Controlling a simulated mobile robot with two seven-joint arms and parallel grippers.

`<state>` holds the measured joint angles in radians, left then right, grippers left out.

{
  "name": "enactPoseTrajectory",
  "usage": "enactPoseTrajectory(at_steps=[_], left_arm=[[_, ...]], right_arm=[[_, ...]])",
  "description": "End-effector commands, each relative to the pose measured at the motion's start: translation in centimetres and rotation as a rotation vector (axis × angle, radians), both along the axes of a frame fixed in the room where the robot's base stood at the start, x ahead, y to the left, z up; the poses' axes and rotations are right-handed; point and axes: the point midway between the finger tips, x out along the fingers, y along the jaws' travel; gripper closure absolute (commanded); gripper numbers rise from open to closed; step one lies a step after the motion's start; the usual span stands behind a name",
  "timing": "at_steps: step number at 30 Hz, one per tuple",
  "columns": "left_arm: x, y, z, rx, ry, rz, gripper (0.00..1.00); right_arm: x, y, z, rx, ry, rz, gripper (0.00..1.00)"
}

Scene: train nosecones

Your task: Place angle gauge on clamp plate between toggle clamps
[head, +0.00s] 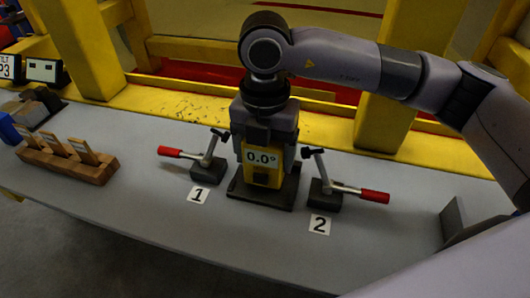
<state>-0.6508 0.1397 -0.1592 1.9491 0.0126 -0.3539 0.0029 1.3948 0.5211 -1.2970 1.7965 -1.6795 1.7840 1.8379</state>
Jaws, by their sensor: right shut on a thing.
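The yellow angle gauge (262,174) with a display reading 0.0° is upright over the dark clamp plate (258,198), between the two toggle clamps. My right gripper (264,146) comes from above and is shut on the gauge. Whether the gauge's base touches the plate is hard to tell. The left toggle clamp (208,168), with a red handle pointing left, stands by label 1. The right toggle clamp (326,194), with a red handle pointing right, stands by label 2. My left gripper is not in view.
A wooden rack (66,162) with several upright pieces stands at the left of the grey table (160,215). A dark angled bracket (466,224) is at the right. Yellow posts (392,95) rise behind the table. The front of the table is clear.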

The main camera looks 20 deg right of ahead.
Motion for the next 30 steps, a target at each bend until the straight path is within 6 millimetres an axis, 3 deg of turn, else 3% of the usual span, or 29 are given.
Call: enactPoseTrajectory(at_steps=[12, 13, 14, 25, 30], left_arm=[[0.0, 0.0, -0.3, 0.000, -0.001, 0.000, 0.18], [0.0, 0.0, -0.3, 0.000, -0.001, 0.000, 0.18], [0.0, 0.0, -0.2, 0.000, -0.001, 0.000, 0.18], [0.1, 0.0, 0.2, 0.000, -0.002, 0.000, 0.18], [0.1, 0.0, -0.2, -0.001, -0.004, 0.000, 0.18]], right_arm=[[0.0, 0.0, -1.2, 0.000, -0.002, 0.001, 0.69], [0.0, 0.0, -1.2, 0.000, -0.001, 0.001, 0.20], [0.0, 0.0, -1.1, 0.000, -0.001, 0.001, 0.13], [0.0, 0.0, -0.7, -0.001, -0.001, 0.001, 0.13], [0.1, 0.1, 1.5, 0.002, -0.006, 0.002, 0.13]])
